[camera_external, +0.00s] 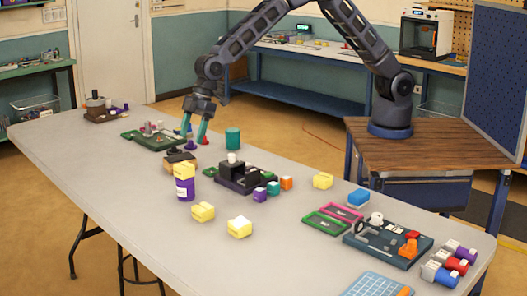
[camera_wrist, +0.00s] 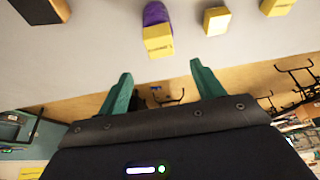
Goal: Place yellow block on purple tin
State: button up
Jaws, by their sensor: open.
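The purple tin (camera_external: 185,190) stands upright on the long grey table, left of centre. A yellow block (camera_external: 184,170) sits on top of it. In the wrist view the yellow block (camera_wrist: 158,39) shows in front of the purple tin (camera_wrist: 155,14) at top centre. More yellow blocks lie loose on the table: one (camera_external: 203,212) near the tin, one (camera_external: 239,228) closer to the camera, and one (camera_external: 323,181) farther right. My gripper (camera_external: 194,137) is open and empty, with teal fingers apart, above the table behind the tin. It touches neither tin nor block.
A dark holder (camera_external: 245,178) with small coloured pieces stands right of the tin. A brown item (camera_external: 180,158) and a green tray (camera_external: 150,140) lie near my gripper. A teal cylinder (camera_external: 233,138) stands behind. The table's near left part is clear.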

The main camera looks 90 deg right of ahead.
jog(key=shift+s+d+r, duration=0.15)
jog(key=shift+r, duration=0.25)
jog(key=shift+r, duration=0.1)
jog(key=s+d+r+m+t+h, duration=0.1)
jog(key=s+d+r+m, duration=0.1)
jog(key=s+d+r, duration=0.95)
jog(key=s+d+r+m+h, duration=0.1)
jog(key=s+d+r+m, duration=0.1)
jog(key=s+d+r, duration=1.2)
jog(key=s+d+f+m, duration=0.2)
jog(key=s+d, duration=0.7)
jog(key=s, duration=0.4)
jog(key=s+d+f+m+h, duration=0.1)
jog(key=s+d+f+m, duration=0.1)
jog(key=s+d, duration=0.7)
jog(key=s+m, duration=0.1)
jog(key=s, duration=0.3)
jog(key=shift+s+d, duration=0.15)
jog(key=shift+d, duration=0.1)
